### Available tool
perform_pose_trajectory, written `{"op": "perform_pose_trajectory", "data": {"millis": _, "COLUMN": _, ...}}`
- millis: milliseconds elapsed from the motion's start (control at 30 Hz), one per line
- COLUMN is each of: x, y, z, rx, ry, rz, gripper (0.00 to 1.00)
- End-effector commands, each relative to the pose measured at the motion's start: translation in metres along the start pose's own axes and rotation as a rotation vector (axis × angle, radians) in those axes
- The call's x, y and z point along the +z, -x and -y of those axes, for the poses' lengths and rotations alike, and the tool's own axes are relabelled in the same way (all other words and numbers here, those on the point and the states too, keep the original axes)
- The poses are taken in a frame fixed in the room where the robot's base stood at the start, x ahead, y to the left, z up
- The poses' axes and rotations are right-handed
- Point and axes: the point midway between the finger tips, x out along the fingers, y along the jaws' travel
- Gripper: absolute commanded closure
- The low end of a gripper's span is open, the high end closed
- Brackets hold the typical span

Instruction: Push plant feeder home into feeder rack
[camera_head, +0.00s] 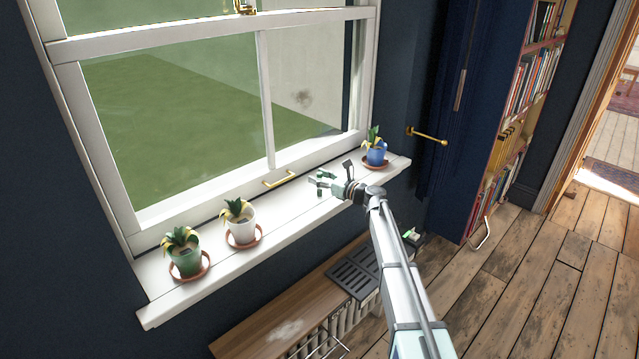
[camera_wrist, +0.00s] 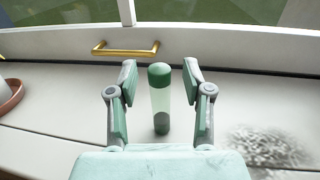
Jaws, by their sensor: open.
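A slim bottle with a green cap and a pale see-through body, which looks like the plant feeder (camera_wrist: 160,98), stands upright on the white windowsill in the wrist view. My gripper (camera_wrist: 161,78) is open, with a pale green finger on each side of it and small gaps between. In the head view my gripper (camera_head: 322,183) is low over the sill, and I cannot make out the feeder apart from the fingers there. A black slotted rack (camera_head: 356,270), perhaps the feeder rack, lies on the wooden shelf below the sill. My arm covers its right part.
Potted plants in a green pot (camera_head: 185,258), a white pot (camera_head: 240,224) and a blue pot (camera_head: 376,155) stand on saucers on the sill. A brass window handle (camera_wrist: 125,49) is just behind the feeder. A small green item (camera_head: 411,234) is beside my arm. The wooden shelf (camera_head: 275,312) is largely clear.

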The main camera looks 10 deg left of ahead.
Motion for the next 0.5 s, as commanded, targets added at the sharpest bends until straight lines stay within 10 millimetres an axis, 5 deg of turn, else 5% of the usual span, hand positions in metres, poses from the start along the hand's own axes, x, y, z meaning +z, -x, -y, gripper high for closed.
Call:
{"op": "perform_pose_trajectory", "data": {"millis": 167, "x": -0.0006, "y": 0.0005, "z": -0.0002, "rx": 0.000, "ry": 0.000, "rz": 0.000, "gripper": 0.53}}
{"op": "perform_pose_trajectory", "data": {"millis": 300, "x": -0.0006, "y": 0.0005, "z": -0.0003, "rx": 0.000, "ry": 0.000, "rz": 0.000, "gripper": 1.00}}
{"op": "perform_pose_trajectory", "data": {"millis": 500, "x": -0.0005, "y": 0.0006, "z": -0.0003, "rx": 0.000, "ry": 0.000, "rz": 0.000, "gripper": 1.00}}
